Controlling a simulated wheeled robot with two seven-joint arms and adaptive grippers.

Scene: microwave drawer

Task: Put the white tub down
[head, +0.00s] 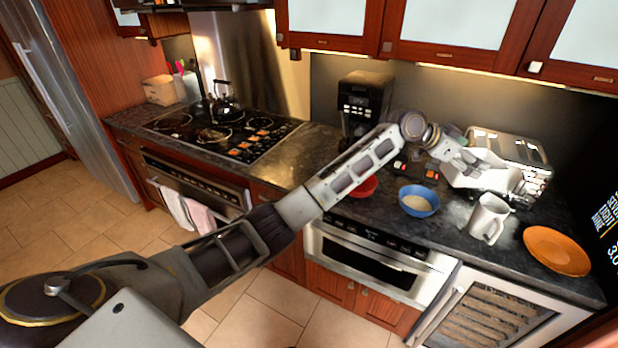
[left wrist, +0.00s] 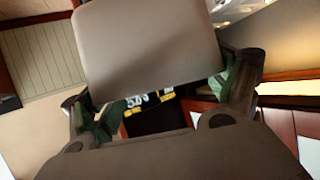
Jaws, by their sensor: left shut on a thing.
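The white tub (head: 500,179) is at the right of the head view, in front of the silver toaster. My left gripper (head: 466,160) is shut on it from its left side. In the left wrist view the tub (left wrist: 150,50) is a large pale block between the fingers (left wrist: 165,95), and it hides much of the scene beyond. I cannot tell whether the tub's underside touches the counter (head: 455,225). My right gripper is not in view.
The toaster (head: 520,150) is close behind the tub. A white mug (head: 487,218) stands just in front, a blue bowl (head: 419,201) to the left and an orange plate (head: 556,250) to the right. A black coffee maker (head: 362,102) stands farther left. Some dark counter is bare between bowl and mug.

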